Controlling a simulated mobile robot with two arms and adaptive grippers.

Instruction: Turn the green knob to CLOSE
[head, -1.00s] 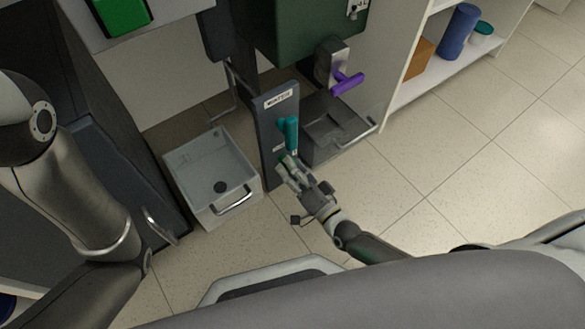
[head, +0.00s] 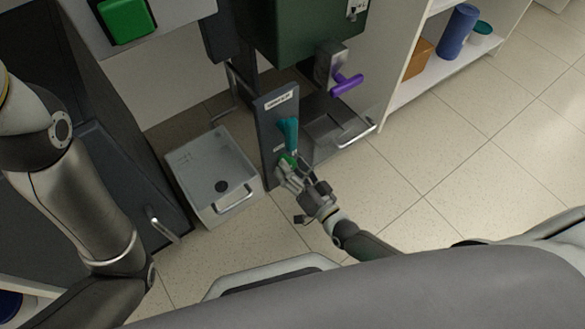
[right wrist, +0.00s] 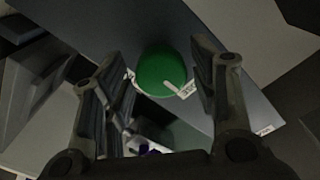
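The green knob (head: 289,161) sits low on the narrow dark panel (head: 268,150), below a teal handle (head: 289,134). My right gripper (head: 291,172) is at the knob in the head view. In the right wrist view this gripper (right wrist: 163,66) is open, with one finger on each side of the knob and gaps between. My left arm shows at the left, but its gripper is out of view.
A grey bin with a handle (head: 186,177) stands left of the panel. A purple handle (head: 347,85) and a dark tray (head: 330,125) are to the right. A green square block (head: 126,20) is at top left. A shelf (head: 428,87) holds a blue cylinder (head: 457,30). Open tiled floor lies right.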

